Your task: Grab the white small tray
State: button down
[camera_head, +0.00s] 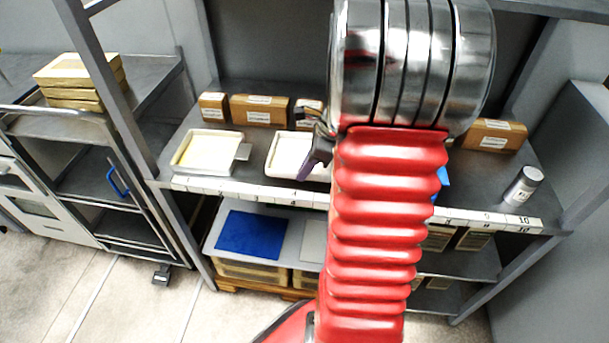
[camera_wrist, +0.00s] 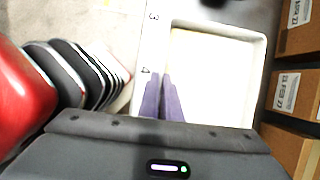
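A white tray (camera_head: 288,155) stands on the upper shelf, its right part hidden behind my arm. In the wrist view the same tray (camera_wrist: 213,75) is large, with a raised rim and a pale inside. My gripper (camera_head: 311,167) is at this tray in the head view. In the wrist view my gripper (camera_wrist: 163,76) has its two purple fingers close together, with a narrow gap, over the tray's front rim. I cannot tell whether the rim is between them. Another white tray (camera_head: 183,163) with a pale yellow filling stands to the left.
Cardboard boxes (camera_head: 259,109) line the shelf's back. A grey canister (camera_head: 523,186) stands at the right. The numbered shelf edge (camera_head: 250,191) runs along the front. Bins with a blue sheet (camera_head: 251,235) are below.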

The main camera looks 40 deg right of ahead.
notch_tip(320, 180, up, 8)
jog(key=shift+f, duration=0.2)
